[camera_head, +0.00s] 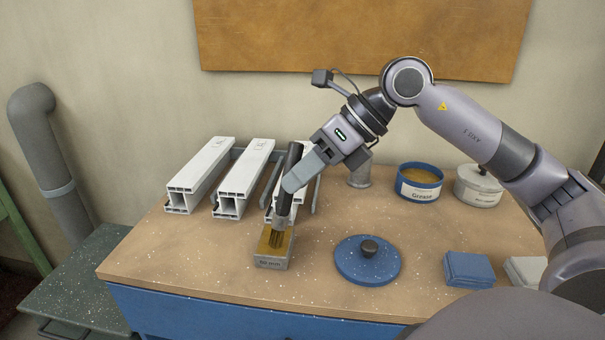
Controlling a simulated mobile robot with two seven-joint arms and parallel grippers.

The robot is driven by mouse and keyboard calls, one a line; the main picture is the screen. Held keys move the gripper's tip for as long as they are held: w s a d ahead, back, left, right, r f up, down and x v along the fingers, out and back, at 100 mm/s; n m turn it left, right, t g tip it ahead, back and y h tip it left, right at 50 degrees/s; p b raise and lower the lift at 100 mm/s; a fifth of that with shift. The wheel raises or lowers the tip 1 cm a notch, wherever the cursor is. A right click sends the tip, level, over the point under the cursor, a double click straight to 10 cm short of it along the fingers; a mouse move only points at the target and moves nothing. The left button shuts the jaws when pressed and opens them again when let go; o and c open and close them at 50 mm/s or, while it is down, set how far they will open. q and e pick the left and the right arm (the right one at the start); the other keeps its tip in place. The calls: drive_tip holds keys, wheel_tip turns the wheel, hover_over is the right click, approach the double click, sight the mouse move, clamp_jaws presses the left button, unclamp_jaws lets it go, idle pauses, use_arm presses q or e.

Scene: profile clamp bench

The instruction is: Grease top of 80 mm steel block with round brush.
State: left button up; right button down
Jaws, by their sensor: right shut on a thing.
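The steel block (272,264) stands near the front of the bench, left of centre. Its front label seems to read 80 mm, but the print is small. Its top is yellow-brown, like the grease. My right gripper (291,184) is shut on the round brush (294,158), which has a dark handle and is held nearly upright. The bristles point down at the block's top and seem to touch it. The open blue grease tin (420,193) stands at the back right, with yellow-brown grease inside. My left gripper is not in view.
White profiles (200,175) lie at the back left with grey bars beside them. A blue lid (367,268) lies right of the block. A closed pale tin (477,194), a blue folded cloth (469,271) and a pale one (523,270) are at right. Bench front left is clear.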

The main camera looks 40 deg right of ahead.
drive_tip(key=shift+r+p, duration=2.15)
drive_tip(key=shift+r, duration=0.55)
wheel_tip(320, 180, up, 3)
drive_tip(key=p, duration=0.2)
drive_tip(key=shift+p, duration=0.4)
